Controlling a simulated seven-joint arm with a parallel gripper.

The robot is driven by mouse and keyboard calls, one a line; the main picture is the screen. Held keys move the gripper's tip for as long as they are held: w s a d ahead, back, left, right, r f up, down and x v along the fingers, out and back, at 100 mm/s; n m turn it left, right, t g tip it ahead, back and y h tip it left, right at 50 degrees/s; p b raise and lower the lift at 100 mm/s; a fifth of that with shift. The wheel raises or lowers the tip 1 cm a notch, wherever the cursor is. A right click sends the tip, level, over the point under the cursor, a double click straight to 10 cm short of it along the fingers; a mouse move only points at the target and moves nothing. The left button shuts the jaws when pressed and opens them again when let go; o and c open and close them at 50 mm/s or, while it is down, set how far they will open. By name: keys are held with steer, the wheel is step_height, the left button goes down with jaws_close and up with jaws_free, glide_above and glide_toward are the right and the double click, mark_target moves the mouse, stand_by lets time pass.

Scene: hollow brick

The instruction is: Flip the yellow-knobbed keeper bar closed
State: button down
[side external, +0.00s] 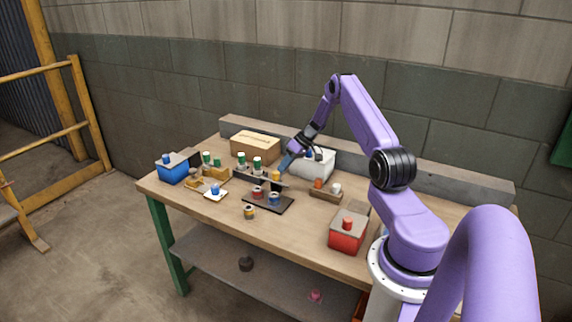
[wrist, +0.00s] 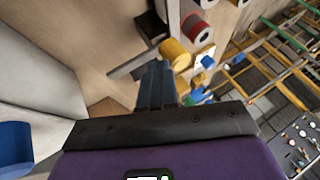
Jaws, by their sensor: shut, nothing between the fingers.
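The yellow knob (side external: 276,175) stands at the right part of a dark, narrow keeper bar (side external: 259,178) above a black base plate (side external: 270,203). In the wrist view the yellow knob (wrist: 175,53) is just beyond my fingertips, with a grey bar (wrist: 132,65) beside it. My gripper (side external: 284,164) points down and left, close to the knob; I cannot tell whether it touches. Its blue fingers (wrist: 157,74) are together with nothing between them. The bar's hinge and exact angle are too small to tell.
Red (side external: 257,192) and blue (side external: 274,198) cylinders sit by the base plate. A loose yellow-banded cylinder (side external: 249,212) is in front. A white bin (side external: 318,164) and cardboard box (side external: 255,147) stand behind. A blue box (side external: 172,170) and red box (side external: 346,234) stand left and right.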

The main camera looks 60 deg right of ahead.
mark_target(275, 174)
steer(key=shift+a, duration=0.1)
steer(key=shift+a, duration=3.25)
steer(key=v, duration=1)
